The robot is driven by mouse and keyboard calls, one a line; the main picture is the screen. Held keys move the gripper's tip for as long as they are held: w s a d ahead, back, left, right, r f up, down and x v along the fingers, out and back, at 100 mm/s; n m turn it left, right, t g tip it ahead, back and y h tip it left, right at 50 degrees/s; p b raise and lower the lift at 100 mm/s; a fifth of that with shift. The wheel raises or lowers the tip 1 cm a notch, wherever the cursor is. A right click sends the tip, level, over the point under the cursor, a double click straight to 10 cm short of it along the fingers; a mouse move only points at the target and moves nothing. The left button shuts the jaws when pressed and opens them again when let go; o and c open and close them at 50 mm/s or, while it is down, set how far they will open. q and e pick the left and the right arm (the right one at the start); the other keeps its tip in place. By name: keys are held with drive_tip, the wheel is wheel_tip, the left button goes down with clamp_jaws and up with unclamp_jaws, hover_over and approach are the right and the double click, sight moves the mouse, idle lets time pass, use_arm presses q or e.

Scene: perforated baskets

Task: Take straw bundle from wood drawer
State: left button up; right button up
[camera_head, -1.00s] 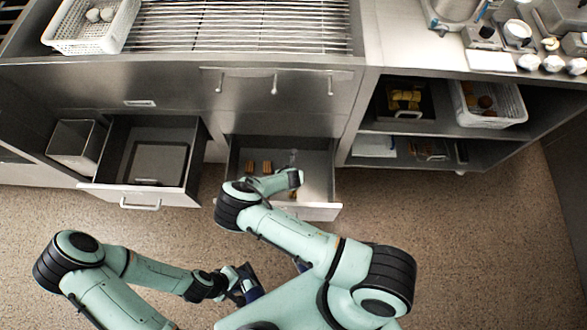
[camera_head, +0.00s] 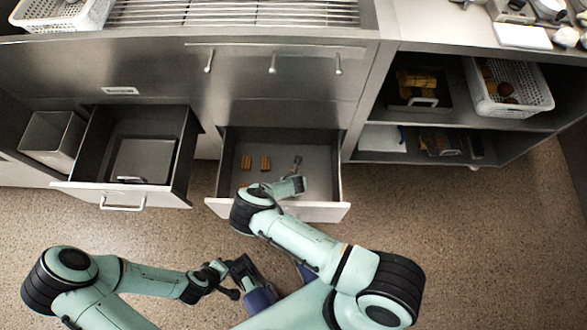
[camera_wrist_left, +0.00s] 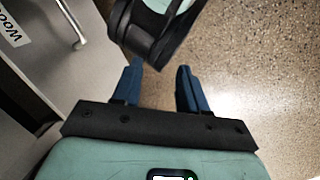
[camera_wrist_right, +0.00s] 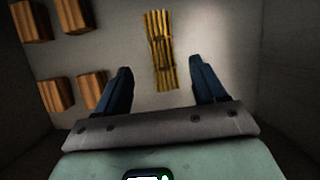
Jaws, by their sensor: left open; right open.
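The wood drawer (camera_head: 323,211) is pulled open at the lower middle, and a "Wood" label (camera_wrist_left: 14,30) shows on a front in the left wrist view. The straw bundle (camera_wrist_right: 160,50) is a thin yellow bundle tied at its middle, lying on the drawer floor. My right gripper (camera_wrist_right: 161,68) is open inside the drawer, with its fingers pointing at the bundle's near end. The bundle lies ahead, lined up with the finger gap. My left gripper (camera_wrist_left: 160,66) is open and empty outside the drawer.
Several wooden blocks (camera_wrist_right: 72,14) lie in the drawer left of the bundle. Another open drawer (camera_head: 82,193) is to the left. A shelf (camera_head: 455,123) with baskets is on the right. Drawer walls surround my right gripper.

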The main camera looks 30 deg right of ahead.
drive_tip(key=x, duration=0.2)
drive_tip(key=shift+f+b, duration=0.35)
drive_tip(key=b+x, duration=0.2)
drive_tip(key=x, duration=0.2)
drive_tip(key=shift+d+f, duration=0.15)
drive_tip(key=shift+f, duration=0.15)
use_arm(q)
drive_tip(key=w+a+f+t, duration=0.1)
drive_tip(key=w+a+f, duration=0.2)
drive_tip(key=w, duration=0.2)
drive_tip(key=shift+w+f+t+y, duration=0.25)
drive_tip(key=shift+f+t+y, duration=0.1)
drive_tip(key=shift+t+y, duration=0.05)
use_arm(e)
drive_tip(key=shift+f, duration=0.1)
use_arm(q)
drive_tip(key=shift+f, duration=0.1)
use_arm(e)
drive_tip(key=shift+f, duration=0.15)
use_arm(q)
drive_tip(key=shift+d, duration=0.1)
use_arm(e)
drive_tip(key=c, duration=1)
